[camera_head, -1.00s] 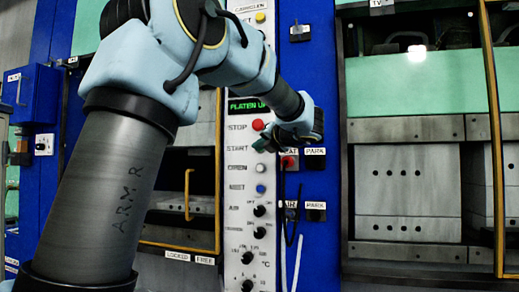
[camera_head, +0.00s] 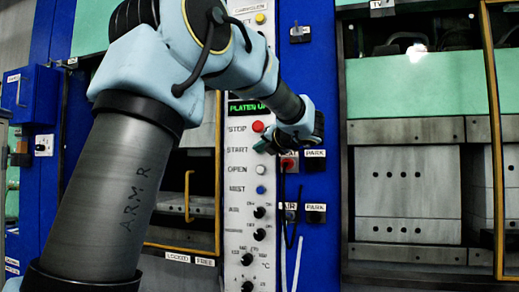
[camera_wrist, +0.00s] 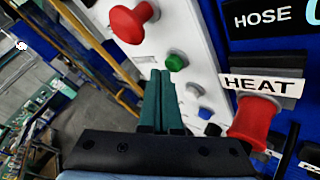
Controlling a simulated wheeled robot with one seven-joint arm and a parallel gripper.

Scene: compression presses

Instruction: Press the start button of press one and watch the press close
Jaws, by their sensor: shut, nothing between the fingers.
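The white control panel (camera_head: 235,205) shows a red STOP button (camera_head: 257,126), also in the wrist view (camera_wrist: 132,22), and a START label (camera_head: 238,150). In the head view my gripper (camera_head: 262,146) covers the START button. In the wrist view a green button (camera_wrist: 176,62) sits just beyond and right of the tips of my shut, empty fingers (camera_wrist: 160,74). I cannot tell whether they touch it. The panel display (camera_head: 249,106) glows green with "PLATEN U", the rest hidden by my arm. A press with a yellow-framed opening (camera_head: 190,247) is left of the panel, largely hidden by my arm.
A red HEAT knob (camera_wrist: 254,122) stands out close to the right of my fingers. White and blue buttons and black dials (camera_head: 259,234) run below START. Another press (camera_head: 405,180) with a pale green upper part is on the right. A thin cable (camera_head: 287,225) hangs beside the panel.

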